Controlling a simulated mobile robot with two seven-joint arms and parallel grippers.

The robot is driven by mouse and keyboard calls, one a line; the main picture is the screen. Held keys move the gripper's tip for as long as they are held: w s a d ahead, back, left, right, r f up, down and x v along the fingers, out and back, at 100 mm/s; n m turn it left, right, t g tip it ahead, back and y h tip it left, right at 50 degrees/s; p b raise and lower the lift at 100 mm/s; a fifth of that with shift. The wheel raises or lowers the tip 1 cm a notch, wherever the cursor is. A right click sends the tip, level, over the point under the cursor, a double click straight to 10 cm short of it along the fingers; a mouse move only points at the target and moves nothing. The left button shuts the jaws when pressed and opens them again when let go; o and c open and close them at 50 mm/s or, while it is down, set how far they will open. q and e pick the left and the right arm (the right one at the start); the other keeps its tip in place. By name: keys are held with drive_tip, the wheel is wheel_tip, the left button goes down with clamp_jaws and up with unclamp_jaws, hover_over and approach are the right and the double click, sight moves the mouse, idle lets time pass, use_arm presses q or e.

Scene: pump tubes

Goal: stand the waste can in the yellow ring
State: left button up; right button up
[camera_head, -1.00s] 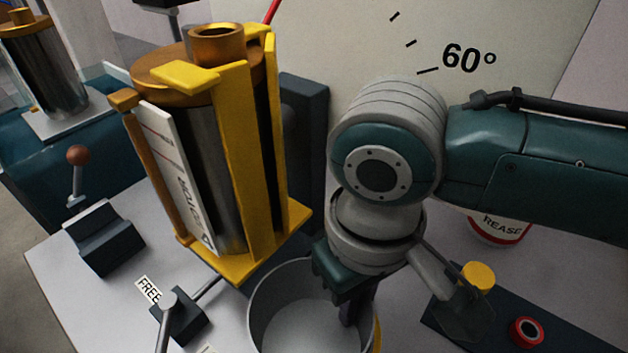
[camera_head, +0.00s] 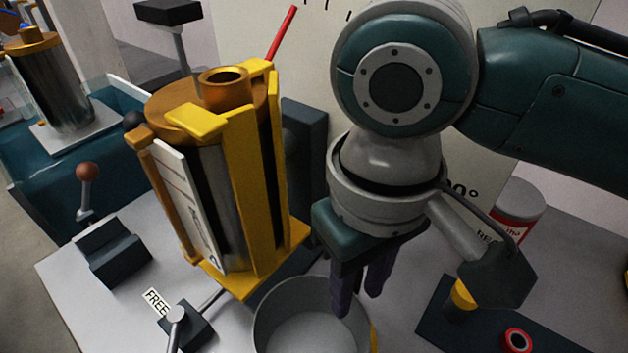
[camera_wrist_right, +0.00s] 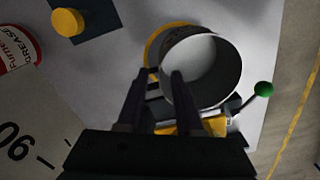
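The waste can (camera_head: 264,318) is a grey open-topped cylinder at the bottom of the head view, cut off by the frame edge. It also shows in the right wrist view (camera_wrist_right: 222,62). An arc of the yellow ring (camera_wrist_right: 153,48) shows beside the can in the wrist view; a sliver shows at the can's right in the head view (camera_head: 374,338). The can hides the rest, so I cannot tell whether its base is fully inside. My right gripper (camera_head: 359,298) is open, its fingers apart at the can's rim, one overlapping the opening. My left gripper is not in view.
A yellow-framed pump with a copper top (camera_head: 245,180) stands close left of the can. A lever by the FREE label (camera_head: 175,316) is in front. A dark panel with a red button (camera_head: 518,341) and a grease tin (camera_head: 517,212) are at right.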

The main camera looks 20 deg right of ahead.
wheel_tip(320, 180, up, 5)
drive_tip(key=shift+f+p, duration=0.1)
drive_tip(key=shift+p, duration=0.4)
drive_tip(key=s+a+f+t+y, duration=0.1)
drive_tip(key=s+a+t+y, duration=0.15)
drive_tip(key=s, duration=0.25)
drive_tip(key=s+d+h, duration=0.1)
drive_tip(key=s+d, duration=0.2)
drive_tip(key=d, duration=0.2)
drive_tip(key=s+d+m+t+h, duration=0.1)
drive_tip(key=s+d, duration=0.2)
drive_tip(key=d, duration=0.3)
drive_tip(key=shift+d+f, duration=0.15)
drive_tip(key=shift+f, duration=0.15)
drive_tip(key=shift+w, duration=0.1)
